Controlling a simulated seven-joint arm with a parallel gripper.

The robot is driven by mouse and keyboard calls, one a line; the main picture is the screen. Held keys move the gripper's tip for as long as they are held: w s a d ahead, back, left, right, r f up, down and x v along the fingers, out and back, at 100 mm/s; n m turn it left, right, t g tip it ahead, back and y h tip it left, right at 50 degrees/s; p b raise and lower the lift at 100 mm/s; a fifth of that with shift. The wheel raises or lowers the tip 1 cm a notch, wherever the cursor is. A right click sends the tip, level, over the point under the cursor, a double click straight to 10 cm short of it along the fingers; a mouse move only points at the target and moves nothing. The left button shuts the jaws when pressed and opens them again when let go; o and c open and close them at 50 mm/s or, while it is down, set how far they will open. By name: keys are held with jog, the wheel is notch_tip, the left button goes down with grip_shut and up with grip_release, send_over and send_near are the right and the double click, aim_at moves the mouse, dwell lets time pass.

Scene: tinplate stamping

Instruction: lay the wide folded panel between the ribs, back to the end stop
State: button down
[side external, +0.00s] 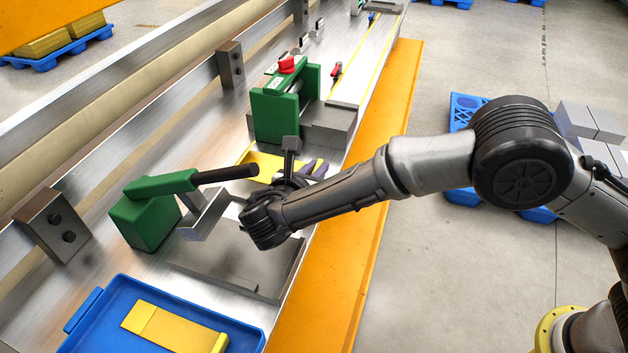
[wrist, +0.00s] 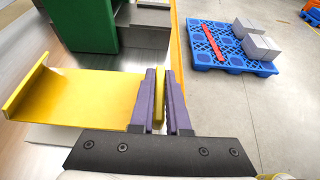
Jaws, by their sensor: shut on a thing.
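My gripper (side external: 312,168) has purple fingers, which also show in the wrist view (wrist: 160,103). They are shut on the upright edge of a yellow folded panel (wrist: 85,98), whose flat part extends left to another raised fold. In the side view this panel (side external: 272,163) is partly hidden by my wrist, between the two green machines. A grey plate fixture (side external: 225,255) with raised strips lies nearer the camera, beside the lever machine; which strips are ribs or end stop is unclear. The held panel is apart from that plate.
A green lever machine (side external: 147,220) with a black handle stands left of the plate. A green press (side external: 275,115) with a red knob stands behind the panel. A blue tray (side external: 88,318) in front holds another yellow piece (side external: 172,328). Orange edging (side external: 352,240) borders the bench.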

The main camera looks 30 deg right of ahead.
jog(key=shift+w+f, duration=0.15)
jog(key=shift+f, duration=0.1)
jog(key=shift+w+a+f, duration=0.1)
jog(key=shift+f, duration=1.5)
jog(key=shift+f, duration=0.1)
jog(key=c, duration=0.9)
grip_release()
jog(key=v, duration=0.7)
jog(key=shift+s+a, duration=0.2)
jog(key=shift+s, duration=0.05)
